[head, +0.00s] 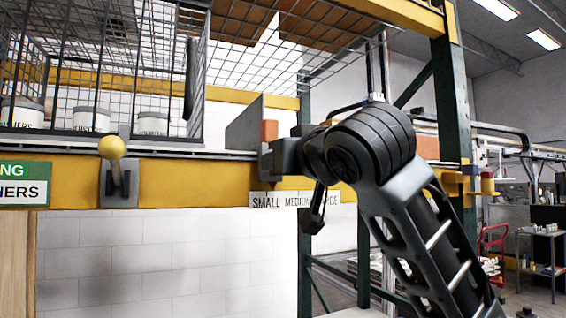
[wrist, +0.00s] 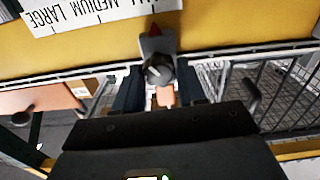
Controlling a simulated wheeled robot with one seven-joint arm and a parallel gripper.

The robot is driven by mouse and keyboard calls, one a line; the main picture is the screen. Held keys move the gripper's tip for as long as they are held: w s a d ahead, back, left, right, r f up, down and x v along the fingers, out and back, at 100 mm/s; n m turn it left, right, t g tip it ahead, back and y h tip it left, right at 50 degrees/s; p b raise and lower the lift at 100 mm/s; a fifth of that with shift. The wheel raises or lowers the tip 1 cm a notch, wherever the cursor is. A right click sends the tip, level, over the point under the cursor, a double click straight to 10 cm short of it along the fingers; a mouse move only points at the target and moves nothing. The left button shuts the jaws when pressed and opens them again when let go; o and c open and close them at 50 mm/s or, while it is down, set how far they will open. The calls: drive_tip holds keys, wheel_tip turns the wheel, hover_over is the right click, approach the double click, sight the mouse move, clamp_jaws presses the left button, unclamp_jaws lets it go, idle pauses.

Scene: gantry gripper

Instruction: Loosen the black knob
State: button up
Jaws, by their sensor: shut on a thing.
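The black knob (wrist: 158,70) shows in the wrist view, with a pale line across its face. It sits on a grey bracket (wrist: 156,44) with a red pointer, against the yellow beam. My gripper (wrist: 160,84) has one dark finger on each side of the knob and is shut on it. In the head view my gripper (head: 284,157) is at the beam's front, by a grey upright plate (head: 245,125). The knob is hidden there behind my gripper and wrist. I cannot tell how far the knob is turned.
The yellow beam (head: 180,184) carries a size label (head: 280,200) reading small, medium, large. A lever with a yellow ball (head: 111,147) stands to the left. A wire cage (head: 95,75) with several white tubs is above it. A green post (head: 452,110) stands at the right.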

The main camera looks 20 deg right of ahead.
drive_tip(key=shift+c, duration=0.4)
drive_tip(key=shift+n, duration=0.4)
drive_tip(key=shift+f+n+b, duration=0.15)
drive_tip(key=shift+n+b, duration=1.1)
drive_tip(key=shift+n, duration=5.7)
drive_tip(key=shift+f+n+b, duration=0.1)
drive_tip(key=shift+n+b, duration=1.1)
drive_tip(key=shift+n, duration=5.75)
